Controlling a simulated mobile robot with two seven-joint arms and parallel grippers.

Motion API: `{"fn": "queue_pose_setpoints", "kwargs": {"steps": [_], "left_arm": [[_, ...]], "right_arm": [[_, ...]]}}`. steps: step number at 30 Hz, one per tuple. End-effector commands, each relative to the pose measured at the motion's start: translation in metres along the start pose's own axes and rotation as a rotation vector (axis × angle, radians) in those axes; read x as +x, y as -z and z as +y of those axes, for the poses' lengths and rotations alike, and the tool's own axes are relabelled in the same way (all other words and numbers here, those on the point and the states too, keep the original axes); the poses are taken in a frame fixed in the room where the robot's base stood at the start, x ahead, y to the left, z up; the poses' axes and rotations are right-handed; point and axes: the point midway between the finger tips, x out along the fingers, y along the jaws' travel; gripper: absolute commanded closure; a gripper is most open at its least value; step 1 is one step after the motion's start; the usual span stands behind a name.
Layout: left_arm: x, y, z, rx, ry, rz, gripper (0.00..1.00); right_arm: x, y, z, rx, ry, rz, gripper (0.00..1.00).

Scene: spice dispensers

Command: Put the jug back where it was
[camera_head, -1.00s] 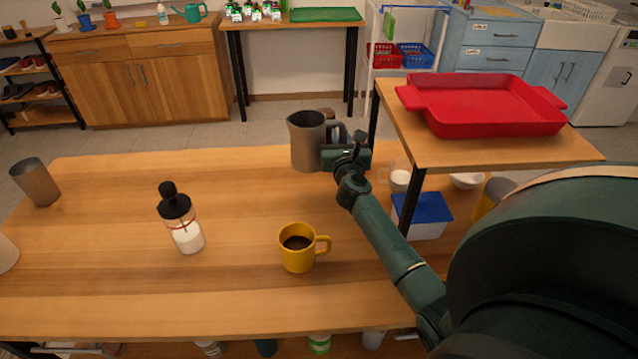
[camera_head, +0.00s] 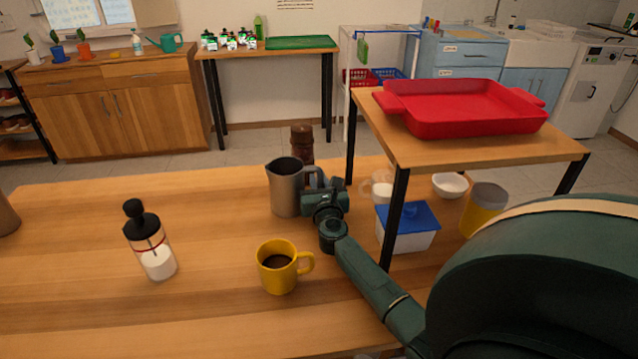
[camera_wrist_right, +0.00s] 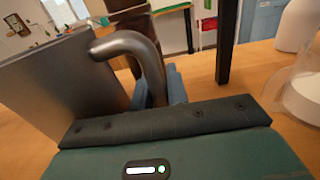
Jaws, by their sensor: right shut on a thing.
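The jug (camera_head: 286,190) is a grey metal pitcher with a spout on its left and a handle on its right. It is upright at the far middle of the wooden table (camera_head: 215,315); I cannot tell whether its base touches the top. My right gripper (camera_head: 318,187) is shut on the jug's handle. The right wrist view shows the handle (camera_wrist_right: 135,45) between the fingers and the jug's wall (camera_wrist_right: 65,85) at the left. My left gripper is in no view.
A yellow mug (camera_head: 278,270) with dark liquid stands in front of the jug. A glass dispenser (camera_head: 155,255) with a black top is left. A raised shelf (camera_head: 420,150) with a red tray (camera_head: 465,120) stands right, over a blue-lidded box (camera_head: 408,225). A brown grinder (camera_head: 301,142) is behind the jug.

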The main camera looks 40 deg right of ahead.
Motion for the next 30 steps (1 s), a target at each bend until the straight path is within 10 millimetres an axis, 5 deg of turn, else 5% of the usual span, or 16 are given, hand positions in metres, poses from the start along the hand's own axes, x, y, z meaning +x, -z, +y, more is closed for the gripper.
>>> {"fn": "queue_pose_setpoints", "kwargs": {"steps": [1, 2, 10, 20, 30], "left_arm": [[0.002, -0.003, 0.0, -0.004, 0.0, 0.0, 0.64], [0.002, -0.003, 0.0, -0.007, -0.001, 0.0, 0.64], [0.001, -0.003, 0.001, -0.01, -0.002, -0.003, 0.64], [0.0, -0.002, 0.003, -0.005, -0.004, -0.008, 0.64], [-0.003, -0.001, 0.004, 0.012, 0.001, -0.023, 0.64]], "right_arm": [[0.001, 0.001, 0.0, 0.004, 0.0, -0.004, 1.0], [0.0, 0.003, 0.0, 0.001, 0.0, 0.0, 0.84], [0.0, 0.002, 0.0, 0.0, 0.0, 0.0, 0.63], [-0.003, -0.001, 0.0, 0.0, -0.001, 0.002, 0.63], [-0.071, 0.0, 0.0, 0.001, 0.0, 0.003, 0.63]]}}
